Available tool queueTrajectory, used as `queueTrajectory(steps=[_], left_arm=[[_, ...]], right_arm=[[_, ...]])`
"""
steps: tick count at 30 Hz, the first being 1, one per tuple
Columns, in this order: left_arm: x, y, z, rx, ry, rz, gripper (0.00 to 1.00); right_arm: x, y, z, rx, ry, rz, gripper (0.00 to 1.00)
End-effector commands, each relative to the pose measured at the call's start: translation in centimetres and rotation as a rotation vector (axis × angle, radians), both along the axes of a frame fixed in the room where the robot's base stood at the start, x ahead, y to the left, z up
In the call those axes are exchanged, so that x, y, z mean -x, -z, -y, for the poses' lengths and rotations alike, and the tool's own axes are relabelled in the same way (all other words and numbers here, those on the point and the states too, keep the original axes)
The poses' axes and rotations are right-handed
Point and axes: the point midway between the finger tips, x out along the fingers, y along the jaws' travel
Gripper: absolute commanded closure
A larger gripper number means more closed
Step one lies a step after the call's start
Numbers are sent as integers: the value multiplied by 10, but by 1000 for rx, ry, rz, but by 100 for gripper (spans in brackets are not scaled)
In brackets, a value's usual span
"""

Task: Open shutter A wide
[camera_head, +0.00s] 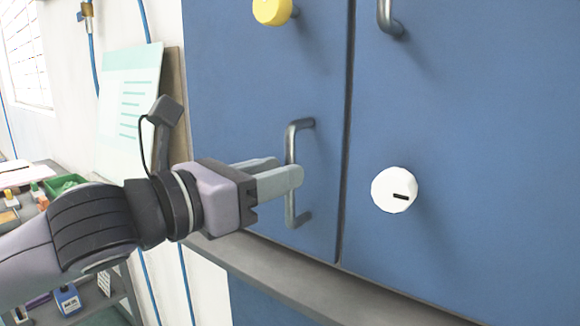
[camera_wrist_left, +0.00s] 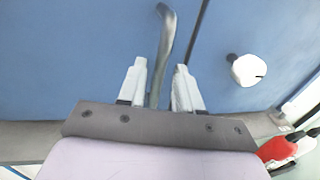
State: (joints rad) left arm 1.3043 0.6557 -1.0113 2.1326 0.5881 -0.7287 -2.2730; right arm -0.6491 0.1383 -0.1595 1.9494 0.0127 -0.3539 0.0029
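A blue door panel (camera_head: 235,90) with a grey vertical bar handle (camera_head: 291,150) fills the middle of the head view. It looks shut, its right edge close to a second blue panel (camera_head: 470,150). No letter shows on either panel, so I cannot tell which is shutter A. My left gripper (camera_head: 278,175) is at the handle, one finger on each side of the bar. In the left wrist view the bar (camera_wrist_left: 163,55) stands between the two open fingers, with small gaps on both sides. My right gripper is out of view.
A yellow knob (camera_head: 271,10) sits above the handle. A white round knob with a dark slot (camera_head: 394,190) is on the right panel, below another grey handle (camera_head: 388,17). A grey ledge (camera_head: 290,285) runs under the panels. A cluttered shelf (camera_head: 110,300) stands at left.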

Motion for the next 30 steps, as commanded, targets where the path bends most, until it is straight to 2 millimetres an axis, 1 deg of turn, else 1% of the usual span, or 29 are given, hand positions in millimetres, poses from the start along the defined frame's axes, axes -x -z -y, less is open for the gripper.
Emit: queueTrajectory(steps=[1, 6, 12, 18, 19, 20, 21, 22, 30], left_arm=[[-4, 0, 6, 1, 3, -3, 66], [-15, 0, 17, 1, 1, -1, 66], [-20, 0, 22, 1, 1, -1, 66], [-20, 1, 22, 1, 1, -1, 66], [-20, 1, 22, 1, 1, -1, 69], [-20, 1, 22, 1, 1, -1, 79], [-20, 1, 22, 1, 0, -1, 92], [-20, 0, 22, 1, 0, -1, 100], [-19, 0, 22, 1, 1, -1, 100]], right_arm=[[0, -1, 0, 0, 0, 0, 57], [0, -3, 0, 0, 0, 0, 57], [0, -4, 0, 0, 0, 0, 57], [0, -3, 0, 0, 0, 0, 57], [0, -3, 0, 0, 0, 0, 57], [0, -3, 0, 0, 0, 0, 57], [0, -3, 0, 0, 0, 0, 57], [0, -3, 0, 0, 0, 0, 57], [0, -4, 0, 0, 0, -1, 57]])
